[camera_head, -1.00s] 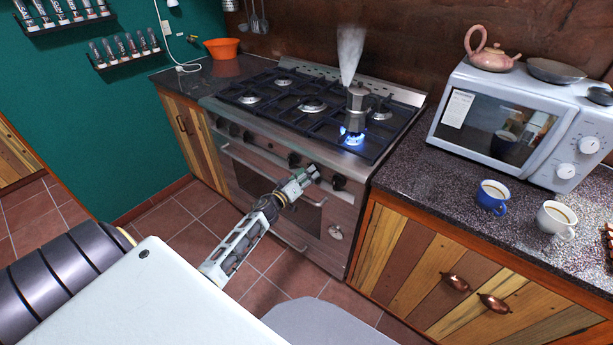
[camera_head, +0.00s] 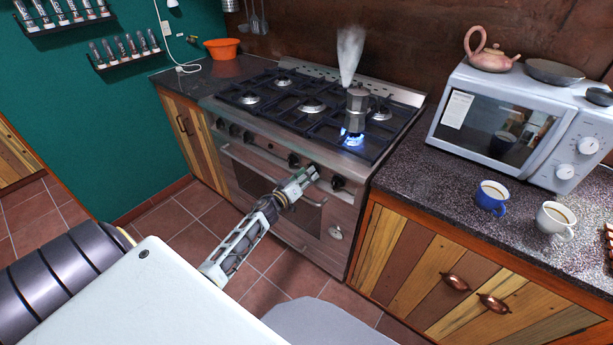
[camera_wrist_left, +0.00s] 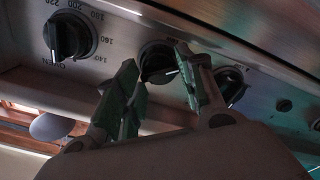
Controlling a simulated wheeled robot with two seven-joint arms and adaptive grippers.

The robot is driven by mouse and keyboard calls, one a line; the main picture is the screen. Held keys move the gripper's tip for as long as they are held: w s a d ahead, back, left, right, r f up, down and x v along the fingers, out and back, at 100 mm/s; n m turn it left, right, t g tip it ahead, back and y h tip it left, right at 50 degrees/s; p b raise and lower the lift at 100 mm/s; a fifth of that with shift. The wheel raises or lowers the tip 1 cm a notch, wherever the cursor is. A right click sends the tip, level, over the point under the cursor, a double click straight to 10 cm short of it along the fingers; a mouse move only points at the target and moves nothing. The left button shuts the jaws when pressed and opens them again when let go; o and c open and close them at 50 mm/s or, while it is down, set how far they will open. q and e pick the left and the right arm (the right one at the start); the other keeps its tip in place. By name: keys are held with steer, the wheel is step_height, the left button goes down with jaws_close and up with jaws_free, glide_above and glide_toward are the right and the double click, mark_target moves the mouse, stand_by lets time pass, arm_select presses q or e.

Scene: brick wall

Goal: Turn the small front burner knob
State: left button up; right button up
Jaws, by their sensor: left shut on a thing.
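My left gripper (camera_head: 312,172) reaches the front panel of the stove (camera_head: 270,165) below the lit burner. In the left wrist view its two green-padded fingers (camera_wrist_left: 156,70) stand on either side of a round black knob (camera_wrist_left: 157,58) with a white mark, shut on it. In the head view the gripper hides this knob. A blue flame (camera_head: 352,138) burns under a steaming moka pot (camera_head: 356,110) at the front right of the hob. My right gripper is not in view.
Beside the held knob are a black knob with numbers (camera_wrist_left: 68,36) and another black knob (camera_wrist_left: 230,84). Oven handles cross the stove front below. The right counter holds a microwave (camera_head: 510,120), a blue mug (camera_head: 492,197) and a white mug (camera_head: 556,220).

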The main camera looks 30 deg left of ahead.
arm_select(q)
steer(key=m+b, duration=0.2)
steer(key=m, duration=2.3)
steer(key=shift+d+f, duration=0.1)
steer(key=shift+d, duration=0.05)
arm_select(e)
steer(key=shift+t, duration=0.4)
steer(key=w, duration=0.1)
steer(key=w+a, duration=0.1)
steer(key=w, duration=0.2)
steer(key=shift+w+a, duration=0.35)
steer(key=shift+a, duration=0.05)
